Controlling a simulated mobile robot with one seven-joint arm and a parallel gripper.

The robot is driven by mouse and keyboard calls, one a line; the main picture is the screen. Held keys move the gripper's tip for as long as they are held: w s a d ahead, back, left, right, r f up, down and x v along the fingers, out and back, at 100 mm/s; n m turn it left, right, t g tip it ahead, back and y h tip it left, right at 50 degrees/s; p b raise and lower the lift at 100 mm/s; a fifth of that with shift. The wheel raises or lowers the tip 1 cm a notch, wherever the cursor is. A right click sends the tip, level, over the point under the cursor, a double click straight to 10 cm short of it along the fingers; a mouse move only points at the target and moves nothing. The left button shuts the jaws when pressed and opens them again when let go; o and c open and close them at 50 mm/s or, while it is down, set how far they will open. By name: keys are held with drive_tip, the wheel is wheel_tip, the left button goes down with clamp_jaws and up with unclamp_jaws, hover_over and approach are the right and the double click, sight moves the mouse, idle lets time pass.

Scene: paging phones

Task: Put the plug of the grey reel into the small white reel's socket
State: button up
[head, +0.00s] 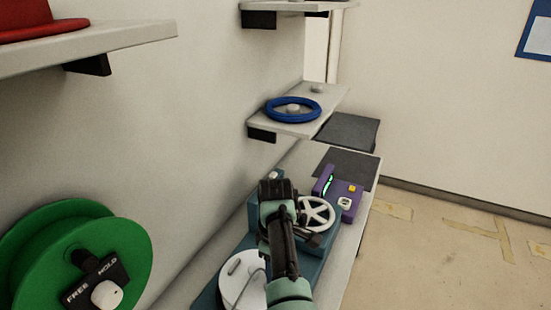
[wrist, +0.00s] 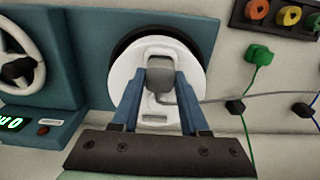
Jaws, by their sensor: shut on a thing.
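In the wrist view my gripper (wrist: 157,85) is shut on a grey plug (wrist: 159,72). The plug is in front of a round white reel face (wrist: 124,82), at its upper middle. A slot shows lower on that face. I cannot tell whether the plug is seated in a socket or only in front of the face, as the plug hides that spot. A grey cable (wrist: 225,100) runs right from the plug. In the head view my dark gripper (head: 277,190) is above the bench; its fingers and the plug are hidden there. A white disc (head: 237,290) shows lower left of it.
A white handwheel (head: 316,213) and a purple device (head: 350,190) stand close right of my gripper. A big green reel (head: 125,245) is at lower left. A shelf (head: 320,105) holds a blue ring (head: 294,109). A green plug (wrist: 258,54) hangs right in the wrist view.

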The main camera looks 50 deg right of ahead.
drive_tip(key=shift+f, duration=0.4)
idle(0.5)
drive_tip(key=o, duration=1.5)
drive_tip(key=shift+o, duration=0.2)
drive_tip(key=shift+r, duration=0.15)
wheel_tip(320, 180, up, 9)
drive_tip(key=p, duration=0.8)
drive_tip(key=shift+f, duration=0.2)
